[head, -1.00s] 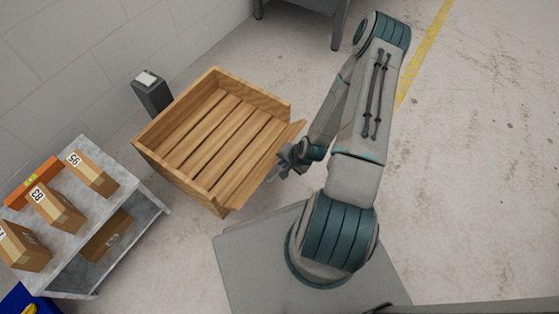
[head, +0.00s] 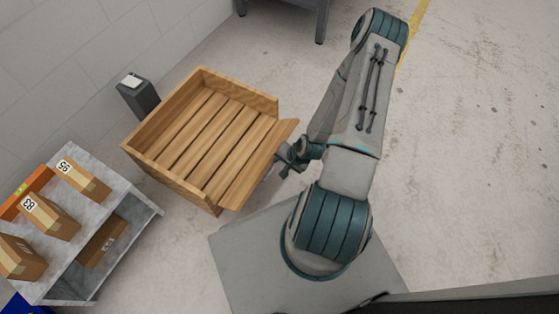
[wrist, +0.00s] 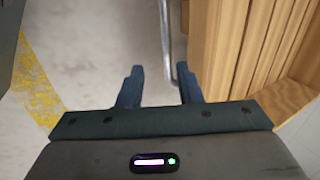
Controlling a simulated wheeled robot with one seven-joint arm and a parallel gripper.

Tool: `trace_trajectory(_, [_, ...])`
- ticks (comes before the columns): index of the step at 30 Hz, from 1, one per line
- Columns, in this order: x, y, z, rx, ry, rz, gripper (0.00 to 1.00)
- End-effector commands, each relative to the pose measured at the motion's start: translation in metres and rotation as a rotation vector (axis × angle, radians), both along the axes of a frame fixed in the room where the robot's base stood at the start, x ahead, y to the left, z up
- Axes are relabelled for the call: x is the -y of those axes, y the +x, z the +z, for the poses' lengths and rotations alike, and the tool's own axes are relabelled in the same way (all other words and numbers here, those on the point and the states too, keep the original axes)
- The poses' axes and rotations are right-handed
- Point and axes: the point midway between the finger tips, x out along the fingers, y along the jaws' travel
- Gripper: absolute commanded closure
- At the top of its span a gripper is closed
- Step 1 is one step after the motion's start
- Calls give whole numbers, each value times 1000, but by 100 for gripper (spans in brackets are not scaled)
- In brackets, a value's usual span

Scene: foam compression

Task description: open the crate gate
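The wooden crate (head: 160,170) stands on the floor left of my arm, its slatted inside empty. Its gate (head: 262,165), the board on the side facing my arm, leans outward from the crate. My gripper (head: 283,167) is low beside the gate's outer face, partly hidden by my wrist in the head view. In the wrist view my gripper (wrist: 160,85) has its two dark fingers apart. A grey metal bar (wrist: 167,40), likely the gate handle, runs between them, nearer the right finger. Wooden boards (wrist: 245,50) fill the right of that view.
A shelf cart (head: 130,195) with cardboard boxes (head: 83,181) stands left of the crate. A grey post (head: 137,95) is behind the crate near the wall. A grey table (head: 300,12) is at the top. The floor right of my arm is clear.

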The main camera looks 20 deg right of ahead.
Motion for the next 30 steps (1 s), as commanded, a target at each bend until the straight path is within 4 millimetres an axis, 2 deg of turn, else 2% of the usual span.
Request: trace_trajectory(30, [35, -46, 45, 0, 0, -2, 67])
